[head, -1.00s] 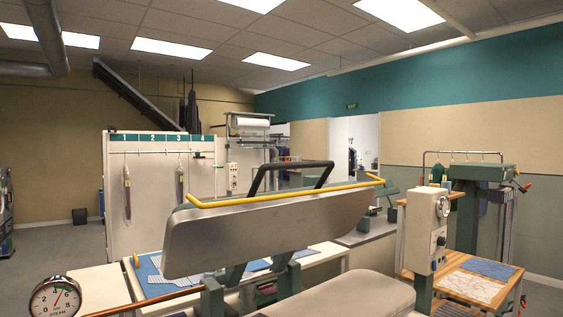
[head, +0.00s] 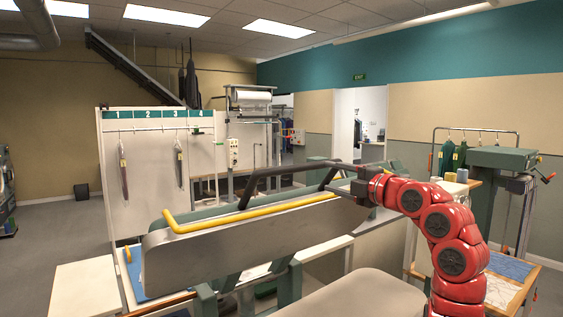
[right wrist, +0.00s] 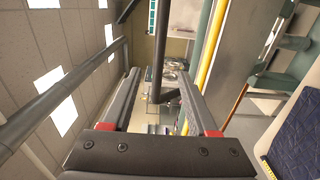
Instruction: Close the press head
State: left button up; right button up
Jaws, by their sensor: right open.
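The press head (head: 250,248) is a long grey metal slab with a yellow bar (head: 235,215) along its top edge and a black handle (head: 290,170) above it. It is raised and tilted up behind the pale padded lower buck (head: 360,295), with a clear gap between them. My right gripper (head: 343,178) is at the right end of the black handle. In the right wrist view, my right gripper (right wrist: 155,75) has its fingers apart, and a dark bar of the handle (right wrist: 158,50) shows between them. I cannot tell whether they touch. My left gripper is not in view.
A table (head: 520,275) with cloth stands at the right, beside a green machine (head: 500,158) and a rail of hanging garments. A white partition (head: 150,190) with numbered hooks stands at the back left.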

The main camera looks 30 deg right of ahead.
aim_at(293, 166)
jog(key=w+p, duration=0.2)
jog(key=w, duration=0.3)
jog(key=w+a+p, duration=0.1)
jog(key=w+p, duration=0.1)
jog(key=w, duration=0.3)
jog(key=w+p, duration=0.2)
jog(key=w, duration=0.3)
jog(key=shift+w+a+r+p, duration=0.15)
jog(key=shift+w+a+p, duration=0.05)
jog(key=shift+w+p, duration=0.15)
jog(key=shift+w, duration=0.7)
grip_shut()
